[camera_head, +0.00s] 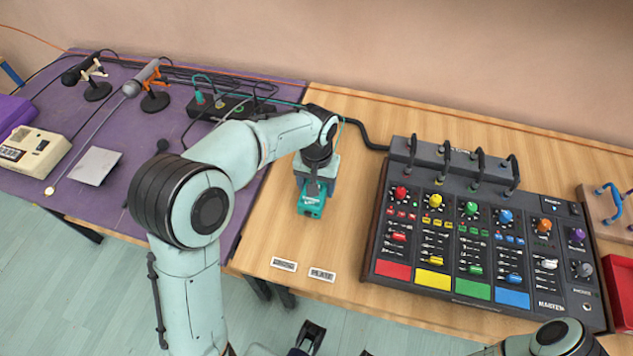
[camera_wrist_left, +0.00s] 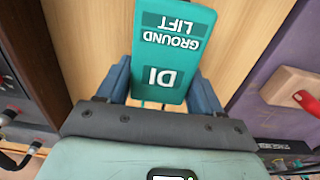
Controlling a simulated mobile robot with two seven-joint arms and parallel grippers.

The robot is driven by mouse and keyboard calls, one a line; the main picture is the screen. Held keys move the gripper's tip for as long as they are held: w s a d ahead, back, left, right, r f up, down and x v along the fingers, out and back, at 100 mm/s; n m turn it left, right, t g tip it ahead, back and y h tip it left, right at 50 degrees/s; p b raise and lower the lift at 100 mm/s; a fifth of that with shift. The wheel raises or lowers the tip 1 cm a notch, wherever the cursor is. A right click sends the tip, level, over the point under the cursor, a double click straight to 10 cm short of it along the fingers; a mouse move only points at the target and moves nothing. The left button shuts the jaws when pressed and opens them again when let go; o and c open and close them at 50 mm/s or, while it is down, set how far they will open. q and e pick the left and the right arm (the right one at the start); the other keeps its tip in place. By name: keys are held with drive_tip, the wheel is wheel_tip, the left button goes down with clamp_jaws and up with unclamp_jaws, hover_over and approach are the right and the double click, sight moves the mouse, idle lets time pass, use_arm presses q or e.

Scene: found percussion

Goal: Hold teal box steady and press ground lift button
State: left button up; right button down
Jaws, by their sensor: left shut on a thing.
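The teal box (camera_head: 311,203) is on the wooden table, left of the mixer. In the left wrist view the teal box (camera_wrist_left: 176,52) shows "GROUND LIFT" and "DI" lettering upside down. My left gripper (camera_head: 314,187) reaches down over its far end. In the left wrist view the blue fingers of my left gripper (camera_wrist_left: 163,88) are shut on the box's two sides. I cannot make out a separate ground lift button. A dark part, probably my right gripper (camera_head: 308,338), shows at the bottom edge, away from the box; its jaws are unclear.
The mixer (camera_head: 455,235) with coloured knobs and black cables stands to the right. Microphones (camera_head: 142,78), a beige device (camera_head: 33,152) and a cabled black unit (camera_head: 232,107) are on the purple cloth. Wood between box and mixer is clear.

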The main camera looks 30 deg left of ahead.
use_arm(q)
drive_tip(key=shift+f+b, duration=0.8)
drive_tip(key=shift+f, duration=0.55)
idle(2.7)
